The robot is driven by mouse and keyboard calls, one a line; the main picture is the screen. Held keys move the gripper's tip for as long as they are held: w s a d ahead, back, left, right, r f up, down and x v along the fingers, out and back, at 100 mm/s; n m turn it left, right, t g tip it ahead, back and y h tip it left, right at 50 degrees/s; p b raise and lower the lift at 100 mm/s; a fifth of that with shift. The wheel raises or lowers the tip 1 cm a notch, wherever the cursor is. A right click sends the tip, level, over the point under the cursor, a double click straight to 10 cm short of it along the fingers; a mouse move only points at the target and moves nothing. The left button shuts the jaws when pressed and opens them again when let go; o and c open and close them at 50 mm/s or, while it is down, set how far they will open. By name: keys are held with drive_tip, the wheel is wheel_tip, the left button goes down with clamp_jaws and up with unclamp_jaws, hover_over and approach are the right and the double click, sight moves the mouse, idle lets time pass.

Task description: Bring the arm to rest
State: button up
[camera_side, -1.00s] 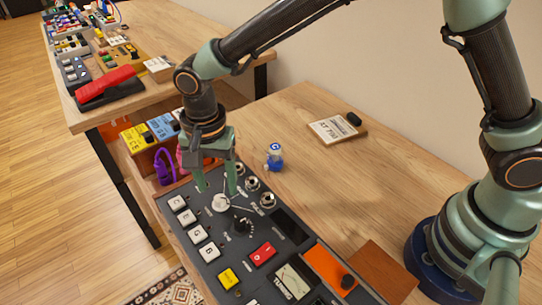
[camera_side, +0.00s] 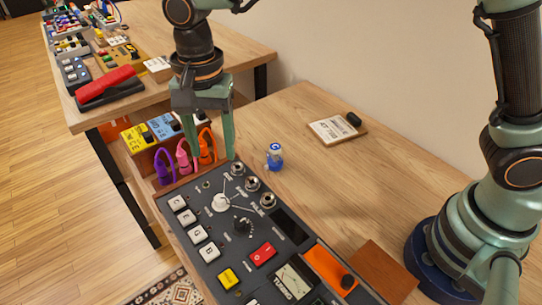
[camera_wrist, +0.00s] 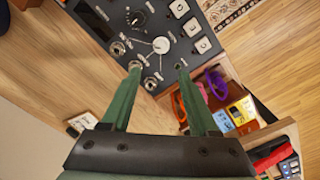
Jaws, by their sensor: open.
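My gripper (camera_side: 211,157) is open and empty, pointing down above the far end of the black control panel (camera_side: 205,272). In the wrist view its two green fingers (camera_wrist: 155,75) are spread apart, with the panel's knobs and jacks beyond them. The white knob (camera_side: 221,203) on the panel stands clear of the fingers. My gripper appears to be above the panel's surface, though the exact gap at the fingertips is hard to tell.
A card on a wooden block (camera_side: 335,129) lies farther right.

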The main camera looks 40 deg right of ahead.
drive_tip(key=s+d+r+n+t+y, duration=0.15)
drive_tip(key=d+r, duration=0.25)
drive_tip(key=d, duration=0.4)
drive_tip(key=d+r+n+t+h, duration=0.1)
drive_tip(key=d+r+n, duration=0.25)
drive_tip(key=d, duration=0.45)
drive_tip(key=s+d+n+t, duration=0.3)
drive_tip(key=s+d, duration=0.4)
drive_tip(key=d, duration=0.4)
drive_tip(key=shift+d+f+n, duration=0.2)
drive_tip(key=shift+f+n, duration=0.1)
drive_tip(key=shift+n, duration=0.1)
drive_tip(key=shift+c, duration=0.3)
